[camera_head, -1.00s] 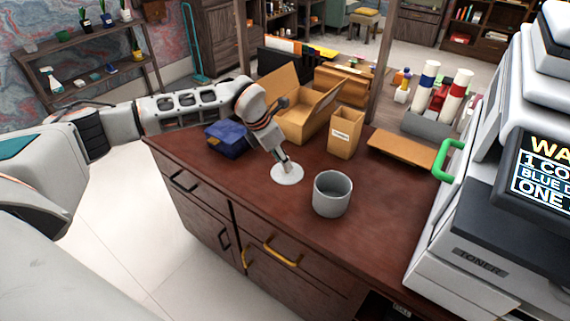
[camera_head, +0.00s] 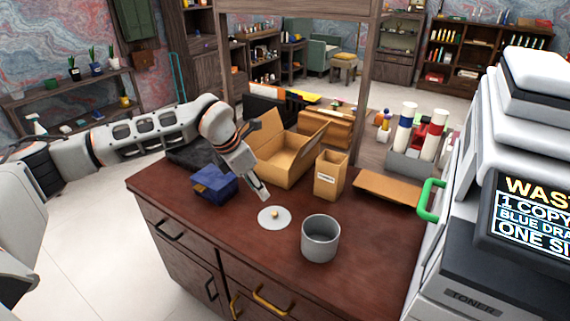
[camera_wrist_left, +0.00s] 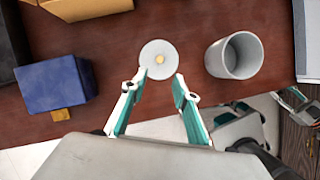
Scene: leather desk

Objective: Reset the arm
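My left gripper (camera_head: 264,194) is above the wooden desk top (camera_head: 330,285), just behind a flat white disc (camera_head: 274,217) with a small yellow knob. In the left wrist view the fingers (camera_wrist_left: 155,88) are apart with nothing between them, and the disc (camera_wrist_left: 159,59) lies beyond the tips on the desk. A grey open-topped cup (camera_head: 320,240) stands to the right of the disc and also shows in the wrist view (camera_wrist_left: 233,58).
A dark blue box (camera_head: 214,185) sits left of my gripper. An open cardboard box (camera_head: 285,160), a small labelled carton (camera_head: 330,177) and a flat brown board (camera_head: 387,188) stand behind. A printer with a green handle (camera_head: 430,200) borders the right. The front desk area is clear.

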